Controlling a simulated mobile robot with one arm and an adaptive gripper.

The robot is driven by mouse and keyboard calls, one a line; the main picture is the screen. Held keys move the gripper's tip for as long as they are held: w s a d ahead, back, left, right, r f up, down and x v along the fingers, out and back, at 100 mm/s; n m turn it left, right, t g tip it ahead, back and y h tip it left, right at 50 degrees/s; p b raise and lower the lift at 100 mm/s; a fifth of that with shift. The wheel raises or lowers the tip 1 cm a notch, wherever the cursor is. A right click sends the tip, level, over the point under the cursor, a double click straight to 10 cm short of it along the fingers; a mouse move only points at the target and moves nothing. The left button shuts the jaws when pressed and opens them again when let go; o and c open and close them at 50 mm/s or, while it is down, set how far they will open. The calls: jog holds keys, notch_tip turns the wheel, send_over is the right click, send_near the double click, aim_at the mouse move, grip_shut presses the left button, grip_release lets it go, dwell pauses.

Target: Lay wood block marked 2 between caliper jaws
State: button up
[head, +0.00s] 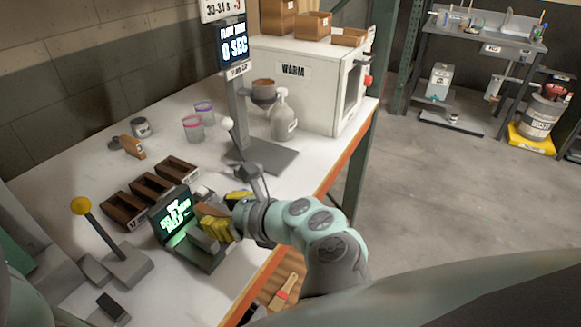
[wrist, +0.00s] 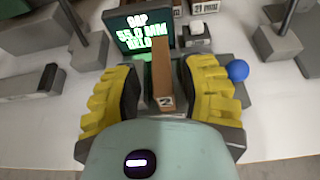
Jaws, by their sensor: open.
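The wood block marked 2 (wrist: 163,72) lies lengthwise between my fingers in the wrist view, its numbered end towards me. My gripper (wrist: 160,98) is open, with a gap between the block and each yellow finger. In the head view my gripper (head: 218,222) is low over the caliper, by its lit green screen (head: 172,217). That gap screen also shows in the wrist view (wrist: 143,30), reading about 55 mm. Grey caliper parts (wrist: 233,88) show beside my fingers. My fingers hide much of the jaws, so block contact with them cannot be told.
Three dark wooden trays (head: 150,190) stand behind the caliper. A yellow-knobbed lever (head: 115,245) stands to its left. A grey stand (head: 265,155) and a white warming cabinet (head: 310,85) stand beyond. A blue ball (wrist: 237,70) sits right of my fingers. The table's front edge is close.

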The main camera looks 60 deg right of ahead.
jog(key=v, duration=0.7)
jog(key=shift+s+b, duration=0.2)
jog(key=shift+b, duration=0.1)
jog(key=shift+r, duration=0.1)
